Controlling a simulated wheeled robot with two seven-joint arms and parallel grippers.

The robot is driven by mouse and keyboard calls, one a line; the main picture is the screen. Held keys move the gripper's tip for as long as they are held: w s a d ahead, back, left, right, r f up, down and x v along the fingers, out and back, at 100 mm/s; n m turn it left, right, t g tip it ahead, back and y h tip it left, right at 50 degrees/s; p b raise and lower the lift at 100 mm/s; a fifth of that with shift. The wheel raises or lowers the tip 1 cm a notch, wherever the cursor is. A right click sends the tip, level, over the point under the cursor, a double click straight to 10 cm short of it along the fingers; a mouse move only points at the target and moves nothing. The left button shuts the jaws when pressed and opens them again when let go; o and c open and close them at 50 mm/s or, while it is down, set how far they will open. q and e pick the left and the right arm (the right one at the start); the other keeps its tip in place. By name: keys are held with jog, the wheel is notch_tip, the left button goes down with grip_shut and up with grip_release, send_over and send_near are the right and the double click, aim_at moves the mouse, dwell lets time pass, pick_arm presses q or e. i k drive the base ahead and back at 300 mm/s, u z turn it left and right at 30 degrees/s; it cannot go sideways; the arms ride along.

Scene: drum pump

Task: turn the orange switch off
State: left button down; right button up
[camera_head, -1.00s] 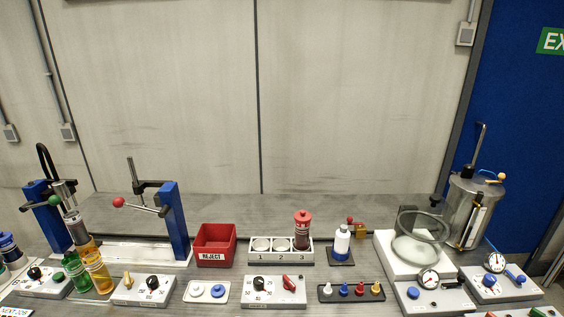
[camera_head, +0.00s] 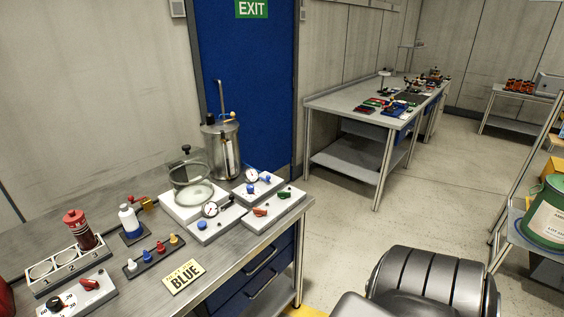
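A grey panel (camera_head: 272,207) at the right end of the near bench carries an orange-red lever switch (camera_head: 260,212) and a small green part (camera_head: 284,195). A red lever switch (camera_head: 88,284) sits on another light panel (camera_head: 98,293) at the lower left, beside a black dial knob (camera_head: 54,304). From here I cannot tell the on or off position of either switch. Neither of my grippers shows. A dark rounded link of my own arm fills the lower right.
Gauge panels, a glass vessel (camera_head: 191,190) and a metal drum (camera_head: 222,150) stand behind the lever panel. A second bench (camera_head: 345,97) stands beyond open floor. A green drum (camera_head: 545,215) is at right.

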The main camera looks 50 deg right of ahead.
aim_at(258, 213)
jog(key=u, duration=0.45)
jog(key=i, duration=0.5)
jog(key=z, duration=1.55)
